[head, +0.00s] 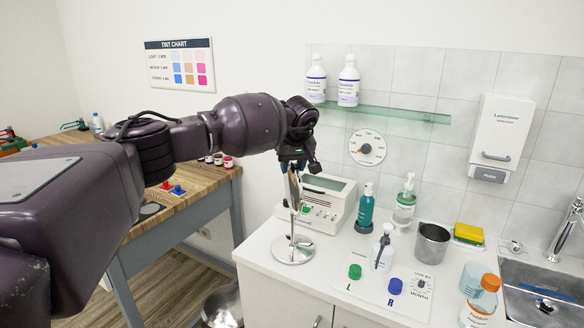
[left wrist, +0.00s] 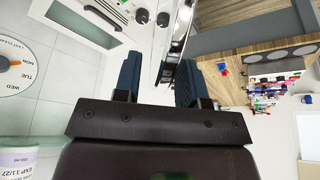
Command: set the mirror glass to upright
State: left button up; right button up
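The mirror stands on the white counter in the head view, with a round chrome base (head: 292,250) and a thin stem. Its mirror glass (head: 295,190) shows as a narrow, nearly edge-on shape, leaning slightly; its exact tilt is hard to tell. My left gripper (head: 292,163) is at the top of the glass, pointing down. In the left wrist view the two dark blue fingers of my left gripper (left wrist: 160,80) are apart. The mirror's rim (left wrist: 178,35) reaches between them, closer to the right finger; contact cannot be told. My right gripper is not in view.
A white device (head: 325,203) stands close behind the mirror. A teal bottle (head: 365,208), a pump bottle (head: 383,250) and a steel cup (head: 432,243) stand to the right. A glass shelf (head: 400,112) is above. The counter's front left is clear.

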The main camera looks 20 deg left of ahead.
pick_arm(q)
jog(key=v, duration=1)
jog(key=shift+f, duration=0.1)
